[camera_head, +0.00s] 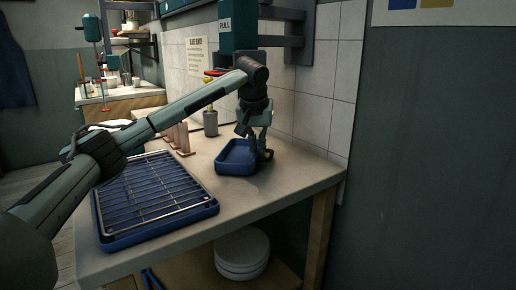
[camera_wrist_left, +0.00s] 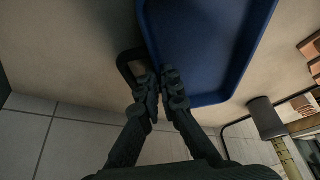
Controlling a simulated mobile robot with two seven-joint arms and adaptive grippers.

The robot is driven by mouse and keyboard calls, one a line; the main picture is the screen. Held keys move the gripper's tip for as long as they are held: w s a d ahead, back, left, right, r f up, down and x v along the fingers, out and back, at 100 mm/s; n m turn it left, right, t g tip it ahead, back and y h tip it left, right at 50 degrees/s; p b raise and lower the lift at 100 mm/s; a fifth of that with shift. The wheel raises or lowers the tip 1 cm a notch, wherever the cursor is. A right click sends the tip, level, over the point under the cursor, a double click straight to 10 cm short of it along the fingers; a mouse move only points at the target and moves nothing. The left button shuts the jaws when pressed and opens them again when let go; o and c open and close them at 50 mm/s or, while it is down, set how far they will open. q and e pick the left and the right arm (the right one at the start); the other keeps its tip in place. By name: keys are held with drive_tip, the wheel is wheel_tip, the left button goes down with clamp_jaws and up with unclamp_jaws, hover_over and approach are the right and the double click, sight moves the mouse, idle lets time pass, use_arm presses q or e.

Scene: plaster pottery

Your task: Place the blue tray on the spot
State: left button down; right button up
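The blue tray (camera_head: 236,160) stands on the worktable, close to the tiled wall, and looks empty. It fills the upper middle of the left wrist view (camera_wrist_left: 205,45). A dark loop-shaped handle (camera_wrist_left: 125,66) shows at its side. My left gripper (camera_head: 264,156) reaches down at the tray's right side. In the left wrist view its fingers (camera_wrist_left: 160,78) are close together at the tray's edge, one on the inner side and one by the handle, with the rim between them. A faint pale round mark (camera_head: 246,190) lies on the tabletop just in front of the tray. My right gripper is not in view.
A larger blue tray with a metal rack (camera_head: 152,197) covers the table's left part. Wooden pieces (camera_head: 180,138) and a grey cup (camera_head: 210,123) stand behind. White round pieces (camera_head: 241,252) sit on the lower shelf. The table's front right (camera_head: 290,185) is clear.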

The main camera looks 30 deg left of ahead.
sight(255, 160)
use_arm(q)
drive_tip(key=c, duration=1.7)
unclamp_jaws()
drive_tip(key=shift+f, duration=0.1)
drive_tip(key=shift+r, duration=0.25)
drive_tip(key=shift+b+v, duration=0.3)
drive_tip(key=shift+v, duration=0.9)
drive_tip(key=s, duration=0.1)
drive_tip(key=s+d, duration=0.1)
drive_tip(key=s, duration=0.1)
drive_tip(key=s+d+b, duration=0.1)
drive_tip(key=s, duration=0.1)
drive_tip(key=shift+s+d, duration=0.25)
drive_tip(key=s+d, duration=0.1)
drive_tip(key=s, duration=0.2)
drive_tip(key=s+d+b, duration=0.1)
drive_tip(key=s, duration=0.1)
drive_tip(key=shift+s+d+r, duration=0.15)
drive_tip(key=shift+s+d, duration=0.15)
drive_tip(key=shift+s, duration=0.05)
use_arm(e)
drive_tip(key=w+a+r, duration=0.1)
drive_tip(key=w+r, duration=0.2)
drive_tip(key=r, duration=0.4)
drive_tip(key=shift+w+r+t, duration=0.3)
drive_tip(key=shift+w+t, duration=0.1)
